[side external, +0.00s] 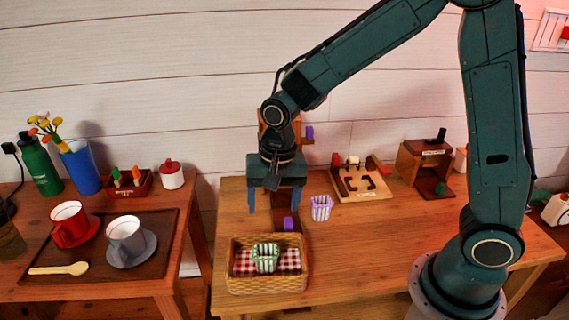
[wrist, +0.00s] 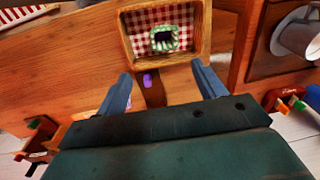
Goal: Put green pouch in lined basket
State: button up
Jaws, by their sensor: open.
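The green-and-white striped pouch (side external: 265,257) sits upright in the lined basket (side external: 267,285), on its red-and-white checked cloth. In the wrist view the pouch (wrist: 164,39) lies inside the basket (wrist: 207,30), clear of its walls, with its dark opening facing up. My gripper (side external: 274,211) is open and empty, with its blue fingers pointing down. It hangs above the table behind the basket, apart from the pouch. The two spread fingers also show in the wrist view (wrist: 161,70), just short of the basket's edge.
A purple striped pouch (side external: 321,208) stands right of my gripper. A small purple block (side external: 288,223) lies on a dark strip behind the basket. A wooden puzzle board (side external: 360,183) and a brown box (side external: 425,165) stand farther right. The table's front right is clear. Cups stand on the left table.

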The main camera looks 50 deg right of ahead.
jog(key=s+d+r+n+t, duration=0.2)
jog(key=s+d+r+n, duration=0.2)
jog(key=s+r, duration=0.3)
jog(key=s+d+r+n+t, duration=0.2)
jog(key=s+d+r+n, duration=0.2)
jog(key=s+r, duration=0.3)
jog(key=shift+s+d+r+n+t, duration=0.2)
jog(key=shift+s+r+n+t, duration=0.15)
jog(key=shift+s, duration=2.2)
